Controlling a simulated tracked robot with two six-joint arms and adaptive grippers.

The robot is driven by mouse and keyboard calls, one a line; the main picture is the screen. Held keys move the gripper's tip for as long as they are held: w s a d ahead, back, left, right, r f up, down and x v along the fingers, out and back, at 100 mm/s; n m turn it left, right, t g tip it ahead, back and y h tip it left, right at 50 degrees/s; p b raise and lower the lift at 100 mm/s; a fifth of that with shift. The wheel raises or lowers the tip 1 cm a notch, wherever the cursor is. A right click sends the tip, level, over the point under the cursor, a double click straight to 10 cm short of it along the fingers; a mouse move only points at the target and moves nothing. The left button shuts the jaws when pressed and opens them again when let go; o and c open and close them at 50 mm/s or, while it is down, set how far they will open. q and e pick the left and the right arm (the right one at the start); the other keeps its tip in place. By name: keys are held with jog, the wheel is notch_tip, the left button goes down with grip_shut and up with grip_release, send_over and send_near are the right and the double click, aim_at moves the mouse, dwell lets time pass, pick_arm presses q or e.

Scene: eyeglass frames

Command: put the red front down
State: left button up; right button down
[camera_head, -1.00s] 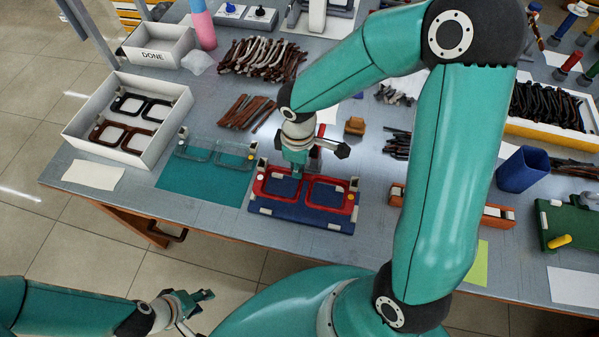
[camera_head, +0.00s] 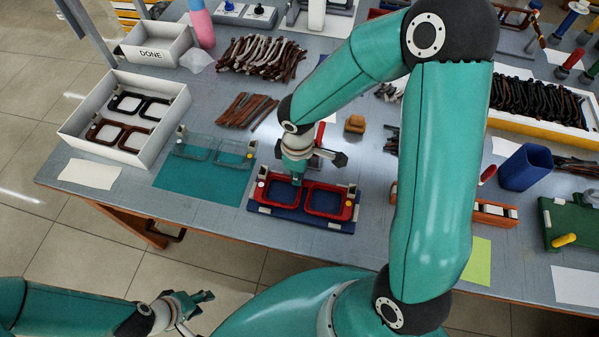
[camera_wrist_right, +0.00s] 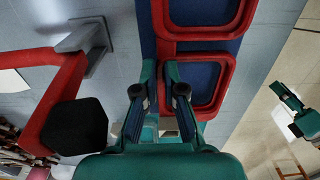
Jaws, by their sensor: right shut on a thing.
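The red front (camera_head: 310,186), a two-lens eyeglass front, lies flat at the blue fixture (camera_head: 300,218) near the table's front edge. It also shows in the right wrist view (camera_wrist_right: 233,78). My right gripper (camera_head: 298,181) points down at the front's far rim and is shut on it. Its two fingers (camera_wrist_right: 160,85) show in the wrist view, where the gripped stretch is partly hidden. I cannot tell whether the front fully touches the fixture. My left gripper (camera_head: 205,298) is off the table at the lower left, away from the front; its jaw opening is unclear.
A teal mat (camera_head: 200,187) with a clear front lies left of the fixture. A white tray (camera_head: 75,140) holding dark and brown fronts is further left. Brown temple pieces (camera_head: 245,109) lie behind. An orange tool (camera_head: 495,213) and a blue cup (camera_head: 525,168) stand to the right.

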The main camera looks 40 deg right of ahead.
jog(key=shift+f, duration=0.2)
jog(key=c, duration=1.3)
grip_release()
jog(key=shift+f, duration=0.1)
jog(key=shift+o, duration=0.2)
jog(key=shift+f, duration=0.1)
jog(key=shift+r, duration=0.2)
jog(key=shift+r+p, duration=0.8)
notch_tip(320, 180, up, 12)
jog(key=shift+f+p, duration=0.15)
jog(key=shift+p, duration=0.25)
